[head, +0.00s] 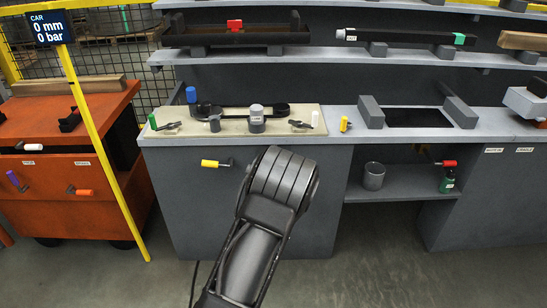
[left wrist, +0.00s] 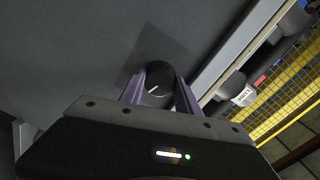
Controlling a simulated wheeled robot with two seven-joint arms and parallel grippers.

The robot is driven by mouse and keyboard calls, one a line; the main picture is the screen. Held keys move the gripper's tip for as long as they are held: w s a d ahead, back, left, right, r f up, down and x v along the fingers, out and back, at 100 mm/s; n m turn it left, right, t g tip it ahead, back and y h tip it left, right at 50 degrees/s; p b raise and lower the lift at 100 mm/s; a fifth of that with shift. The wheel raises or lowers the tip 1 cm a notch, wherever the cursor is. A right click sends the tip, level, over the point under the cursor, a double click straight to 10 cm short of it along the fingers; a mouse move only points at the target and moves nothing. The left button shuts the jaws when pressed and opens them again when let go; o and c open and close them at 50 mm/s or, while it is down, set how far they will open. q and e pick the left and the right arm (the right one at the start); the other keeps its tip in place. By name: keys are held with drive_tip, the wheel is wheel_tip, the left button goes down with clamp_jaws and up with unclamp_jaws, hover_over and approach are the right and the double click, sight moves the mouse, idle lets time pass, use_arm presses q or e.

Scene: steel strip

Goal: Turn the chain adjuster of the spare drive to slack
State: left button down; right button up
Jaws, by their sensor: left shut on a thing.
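In the left wrist view a dark round knob (left wrist: 158,88) with a short white pointer line sits on a darker square plate on a grey panel. No label on it can be read, so I cannot confirm that it is the chain adjuster. My left gripper (left wrist: 160,92) is shut on this knob, one purple finger on each side. In the head view my left arm comes up from the bottom and hides the gripper and knob. A long black assembly (head: 208,111) with a labelled grey cylinder (head: 257,119) lies on the beige board above. My right gripper is not in view.
A yellow-handled lever (head: 215,163) sticks out of the bench front left of my arm. A small grey cup (head: 374,176) and a green bottle (head: 447,180) stand on the lower shelf. An orange cabinet (head: 75,170) and a yellow sign post (head: 97,150) stand left.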

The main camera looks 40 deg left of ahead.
use_arm(q)
drive_tip(key=shift+m+p, duration=0.4)
drive_tip(key=shift+m, duration=0.6)
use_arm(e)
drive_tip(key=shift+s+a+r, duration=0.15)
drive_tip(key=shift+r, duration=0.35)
use_arm(q)
drive_tip(key=shift+f, duration=0.1)
drive_tip(key=c, duration=0.9)
unclamp_jaws()
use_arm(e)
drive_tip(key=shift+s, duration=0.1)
